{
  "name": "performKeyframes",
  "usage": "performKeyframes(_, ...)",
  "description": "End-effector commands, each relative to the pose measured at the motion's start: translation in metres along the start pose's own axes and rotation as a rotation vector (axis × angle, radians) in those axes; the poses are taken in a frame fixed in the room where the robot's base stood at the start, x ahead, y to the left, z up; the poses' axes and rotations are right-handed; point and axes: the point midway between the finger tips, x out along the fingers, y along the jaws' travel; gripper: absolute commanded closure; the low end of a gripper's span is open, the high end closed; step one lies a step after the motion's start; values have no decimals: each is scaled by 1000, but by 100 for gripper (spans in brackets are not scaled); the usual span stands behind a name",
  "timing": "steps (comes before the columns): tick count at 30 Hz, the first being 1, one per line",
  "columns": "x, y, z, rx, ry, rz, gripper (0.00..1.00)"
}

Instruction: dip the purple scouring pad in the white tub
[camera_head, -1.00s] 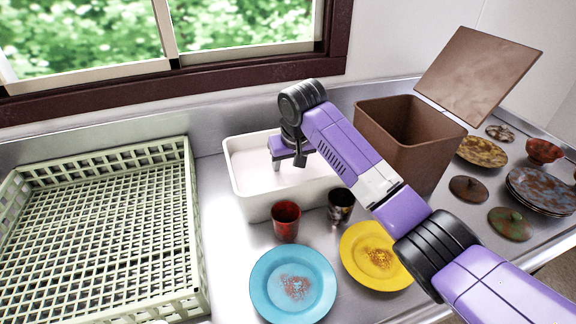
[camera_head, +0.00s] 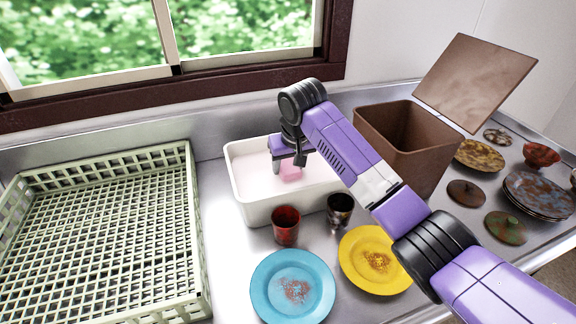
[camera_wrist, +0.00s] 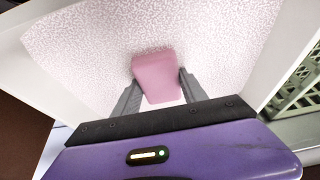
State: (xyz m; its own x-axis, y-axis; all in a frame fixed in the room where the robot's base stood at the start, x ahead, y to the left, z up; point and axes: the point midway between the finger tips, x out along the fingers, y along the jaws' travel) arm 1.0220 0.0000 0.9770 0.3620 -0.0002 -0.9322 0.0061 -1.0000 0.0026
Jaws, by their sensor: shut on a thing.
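The white tub (camera_head: 262,212) stands on the steel counter below the window, with a pale pinkish, speckled surface (camera_wrist: 90,50) filling its inside. My gripper (camera_head: 284,168) points down inside the tub's walls. It is shut on a pad (camera_head: 291,174) that looks pink rather than clearly purple. In the wrist view the pad (camera_wrist: 156,78) sits between the two fingers and reaches past their tips over the speckled surface. I cannot tell whether its lower end touches that surface.
A pale green rack (camera_head: 100,240) fills the left. A red cup (camera_head: 286,226) and a dark cup (camera_head: 340,209) stand close in front of the tub, with blue (camera_head: 293,287) and yellow (camera_head: 375,260) plates nearer. A brown open bin (camera_head: 405,145) stands right, beside several dishes.

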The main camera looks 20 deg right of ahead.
Motion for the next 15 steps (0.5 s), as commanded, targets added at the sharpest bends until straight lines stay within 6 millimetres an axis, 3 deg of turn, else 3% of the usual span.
performKeyframes(15,-38,0,-15,-1,0,-1,100)
